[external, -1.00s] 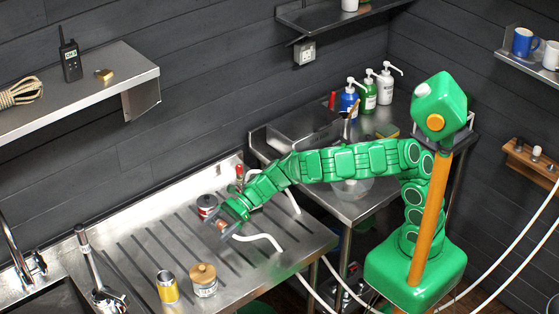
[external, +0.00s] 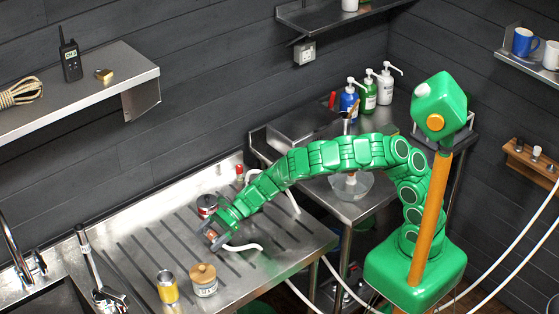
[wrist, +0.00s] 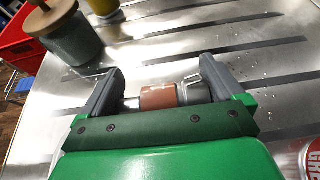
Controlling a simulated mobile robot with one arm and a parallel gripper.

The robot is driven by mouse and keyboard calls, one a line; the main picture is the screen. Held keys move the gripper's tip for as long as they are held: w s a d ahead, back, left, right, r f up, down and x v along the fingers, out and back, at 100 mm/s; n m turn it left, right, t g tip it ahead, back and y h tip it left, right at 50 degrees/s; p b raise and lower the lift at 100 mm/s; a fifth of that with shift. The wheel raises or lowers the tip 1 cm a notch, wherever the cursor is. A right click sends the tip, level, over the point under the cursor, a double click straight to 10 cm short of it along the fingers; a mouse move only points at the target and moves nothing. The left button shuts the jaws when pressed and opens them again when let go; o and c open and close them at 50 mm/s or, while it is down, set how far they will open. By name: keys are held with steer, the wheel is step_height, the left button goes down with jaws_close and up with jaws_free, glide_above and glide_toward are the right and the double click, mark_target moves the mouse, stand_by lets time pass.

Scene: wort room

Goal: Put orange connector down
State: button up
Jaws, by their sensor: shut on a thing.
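My gripper (external: 213,238) is shut on the orange connector (wrist: 158,97), which lies crosswise between the two grey fingers in the wrist view. The connector has a copper-orange band with a grey metal clamp-like part at its right and a pale end at its left. In the external view the connector (external: 211,235) is small and partly hidden by the fingers. It is low over the grooved steel drainboard (external: 150,240); I cannot tell whether it touches. A white hose (external: 243,247) runs out to the right beside my gripper.
A red-labelled can (external: 207,204) stands close behind my gripper. A wooden-lidded jar (external: 204,281) and a yellow can (external: 167,287) stand nearer the front edge. A sink (external: 45,298) is at the left. The drainboard left of my gripper is clear.

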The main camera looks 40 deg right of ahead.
steer(key=shift+f, duration=0.95)
steer(key=shift+f, duration=0.1)
steer(key=o, duration=0.8)
steer(key=shift+d, duration=0.2)
steer(key=v, duration=1.1)
steer(key=shift+d, duration=0.1)
steer(key=shift+d+r, duration=0.2)
steer(key=shift+r, duration=0.05)
steer(key=c, duration=0.6)
